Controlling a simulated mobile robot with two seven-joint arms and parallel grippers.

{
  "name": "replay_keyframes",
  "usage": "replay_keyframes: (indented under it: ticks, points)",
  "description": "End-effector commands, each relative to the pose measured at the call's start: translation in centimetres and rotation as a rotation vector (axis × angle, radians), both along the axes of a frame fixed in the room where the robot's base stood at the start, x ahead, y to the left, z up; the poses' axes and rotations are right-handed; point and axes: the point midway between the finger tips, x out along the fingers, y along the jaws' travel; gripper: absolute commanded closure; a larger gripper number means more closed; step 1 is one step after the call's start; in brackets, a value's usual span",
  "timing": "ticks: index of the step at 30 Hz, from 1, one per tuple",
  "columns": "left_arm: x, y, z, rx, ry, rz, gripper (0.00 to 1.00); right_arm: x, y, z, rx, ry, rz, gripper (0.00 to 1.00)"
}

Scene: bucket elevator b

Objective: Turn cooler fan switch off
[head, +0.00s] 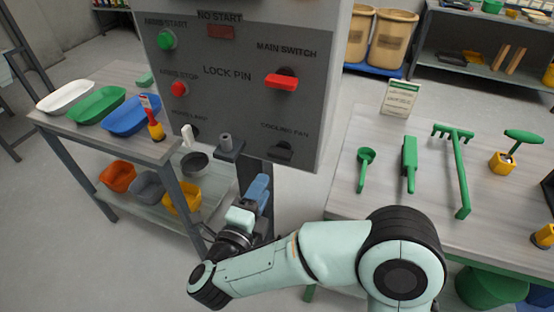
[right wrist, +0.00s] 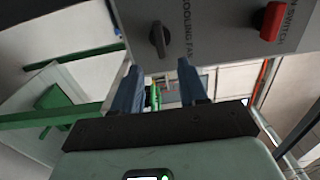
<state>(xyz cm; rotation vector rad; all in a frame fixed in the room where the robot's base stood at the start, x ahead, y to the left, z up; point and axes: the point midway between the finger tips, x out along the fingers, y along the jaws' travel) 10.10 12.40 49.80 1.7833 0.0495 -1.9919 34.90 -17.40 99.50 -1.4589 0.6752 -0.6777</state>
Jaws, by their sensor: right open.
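The cooling fan switch (head: 281,151) is a dark knob low on the right of the grey control panel (head: 225,100), under its "COOLING FAN" label. It also shows as a dark knob in the right wrist view (right wrist: 159,40), just beyond my fingertips. My right gripper (head: 261,188) is below and slightly left of the switch, its blue fingers pointing up towards the panel. In the right wrist view my gripper (right wrist: 157,75) is open and empty, with the knob lined up between the fingers but apart from them. My left gripper is not in view.
The red main switch (head: 281,81) sits above the fan switch; red and green buttons are on the panel's left. A grey lock pin part (head: 226,143) juts out at the lower edge. Tables with trays and green tools stand on both sides.

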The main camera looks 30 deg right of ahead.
Motion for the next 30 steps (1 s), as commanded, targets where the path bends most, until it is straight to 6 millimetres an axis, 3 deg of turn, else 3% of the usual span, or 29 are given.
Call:
replay_keyframes:
  ticks: [9,15,28,29,30]
  points:
    - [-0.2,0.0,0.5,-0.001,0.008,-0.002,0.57,4.4,-5.3,0.1,-0.002,0.001,-0.004,0.57]
    - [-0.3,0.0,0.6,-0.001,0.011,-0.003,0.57,6.4,-7.4,0.0,-0.003,0.003,0.001,0.57]
    - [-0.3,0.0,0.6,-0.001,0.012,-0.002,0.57,7.1,-8.3,-0.1,-0.003,0.004,0.003,0.57]
    - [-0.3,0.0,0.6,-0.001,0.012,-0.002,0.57,7.1,-8.3,-0.1,-0.003,0.004,0.003,0.61]
    - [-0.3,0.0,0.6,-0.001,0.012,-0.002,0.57,7.1,-8.3,-0.1,-0.003,0.004,0.003,0.74]
